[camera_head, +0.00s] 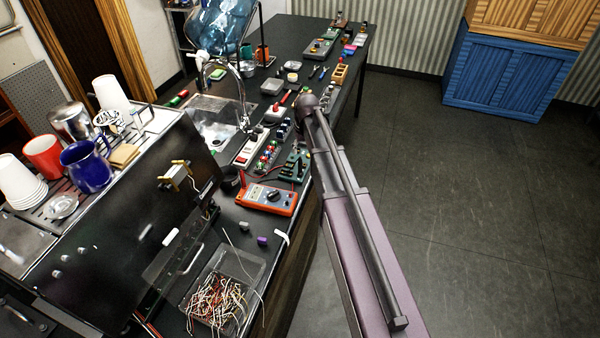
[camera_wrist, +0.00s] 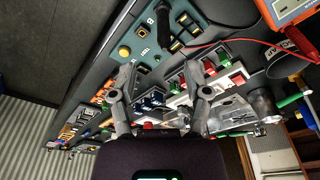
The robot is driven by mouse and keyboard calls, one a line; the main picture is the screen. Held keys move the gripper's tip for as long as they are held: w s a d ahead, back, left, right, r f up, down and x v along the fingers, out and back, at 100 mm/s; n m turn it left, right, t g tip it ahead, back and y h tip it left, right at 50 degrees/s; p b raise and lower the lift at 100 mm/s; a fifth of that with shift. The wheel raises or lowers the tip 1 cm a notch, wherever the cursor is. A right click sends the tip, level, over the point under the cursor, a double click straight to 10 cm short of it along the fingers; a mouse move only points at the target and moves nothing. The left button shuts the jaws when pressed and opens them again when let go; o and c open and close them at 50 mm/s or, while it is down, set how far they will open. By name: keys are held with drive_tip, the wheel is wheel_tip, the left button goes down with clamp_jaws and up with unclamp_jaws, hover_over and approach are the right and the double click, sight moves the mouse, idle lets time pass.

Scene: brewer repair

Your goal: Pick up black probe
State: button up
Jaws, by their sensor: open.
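A dark, elongated piece that looks like the black probe (camera_wrist: 163,22) lies over a teal board (camera_wrist: 150,40) at the top of the wrist view. I cannot be sure it is the probe. The board also shows in the head view (camera_head: 295,166), right behind the orange multimeter (camera_head: 268,198). The multimeter's corner (camera_wrist: 283,12) is at top right in the wrist view, with a red lead (camera_wrist: 240,41) nearby. My gripper (camera_wrist: 160,82) is open and empty, its fingers apart below the board in the wrist view. In the head view the fingers cannot be made out.
Power strips and small colored parts crowd the black bench around the board. A coffee machine (camera_head: 125,210) with cups on top stands at left. A tray of wires (camera_head: 262,262) is at the front. A blue cabinet (camera_head: 508,70) stands far right; the floor (camera_head: 470,220) is clear.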

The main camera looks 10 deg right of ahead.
sight(300, 158)
drive_tip(key=shift+w+f+b, duration=0.1)
drive_tip(key=shift+f+b, duration=0.3)
drive_tip(key=shift+f, duration=0.25)
drive_tip(key=shift+f, duration=0.1)
drive_tip(key=shift+w+a+f+b, duration=0.1)
drive_tip(key=shift+a+f+b, duration=0.05)
drive_tip(key=shift+f+b, duration=1.15)
drive_tip(key=shift+w+a+f+b, duration=0.1)
drive_tip(key=shift+a+f+b, duration=0.05)
drive_tip(key=shift+f+b, duration=1.1)
drive_tip(key=shift+r, duration=0.1)
clamp_jaws()
